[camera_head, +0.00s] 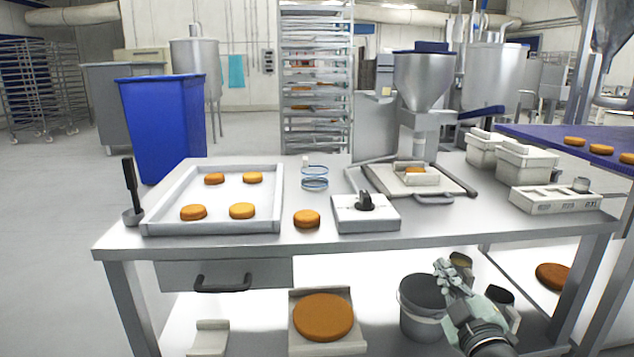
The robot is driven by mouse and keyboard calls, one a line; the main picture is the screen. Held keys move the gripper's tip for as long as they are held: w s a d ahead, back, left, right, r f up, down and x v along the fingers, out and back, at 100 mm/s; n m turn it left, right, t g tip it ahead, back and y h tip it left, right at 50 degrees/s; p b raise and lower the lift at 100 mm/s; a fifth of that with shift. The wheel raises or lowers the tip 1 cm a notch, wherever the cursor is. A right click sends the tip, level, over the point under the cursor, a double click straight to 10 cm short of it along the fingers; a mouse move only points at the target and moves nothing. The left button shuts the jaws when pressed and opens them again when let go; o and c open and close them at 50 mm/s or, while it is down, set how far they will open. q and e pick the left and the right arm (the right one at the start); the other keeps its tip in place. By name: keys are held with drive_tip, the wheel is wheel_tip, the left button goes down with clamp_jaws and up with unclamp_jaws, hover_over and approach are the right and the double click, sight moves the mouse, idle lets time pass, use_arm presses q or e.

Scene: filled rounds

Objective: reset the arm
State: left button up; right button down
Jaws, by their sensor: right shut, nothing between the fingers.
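My right gripper (446,275) shows at the lower right, in front of the steel table (260,249) and below its top. Its fingers are shut with nothing between them. It overlaps a grey bucket (417,325) on the lower shelf in the picture; whether they touch cannot be told. My right arm comes in from the bottom edge. My left gripper is out of view.
On the table are a white tray (276,196) with several brown rounds, a loose round (306,219), a box with a black knob (366,216) and a steel hopper (422,80). A blue bin (163,130) stands behind left.

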drive_tip(key=s+d+f+m+g+h, duration=0.1)
drive_tip(key=s+d+f+m+g, duration=0.2)
drive_tip(key=f, duration=0.5)
drive_tip(key=s+f+m+g+h+p, duration=0.1)
drive_tip(key=s+f+g, duration=0.2)
drive_tip(key=s+f, duration=0.35)
drive_tip(key=s+d+f+m+g+h, duration=0.1)
drive_tip(key=s+d+f+m+g, duration=0.2)
drive_tip(key=f, duration=0.5)
use_arm(q)
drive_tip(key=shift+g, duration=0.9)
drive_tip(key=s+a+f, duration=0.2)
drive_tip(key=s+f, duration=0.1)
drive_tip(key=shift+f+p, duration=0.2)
drive_tip(key=shift+p, duration=0.1)
use_arm(e)
drive_tip(key=s+a+f+g, duration=0.1)
drive_tip(key=s+f+g, duration=0.2)
drive_tip(key=s, duration=0.6)
drive_tip(key=s+a+f+m+g+y, duration=0.1)
drive_tip(key=s+f+g, duration=0.3)
drive_tip(key=s+f, duration=0.4)
drive_tip(key=shift+s+a, duration=0.7)
drive_tip(key=shift+s, duration=0.3)
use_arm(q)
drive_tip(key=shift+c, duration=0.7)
use_arm(e)
drive_tip(key=shift+w+f, duration=0.1)
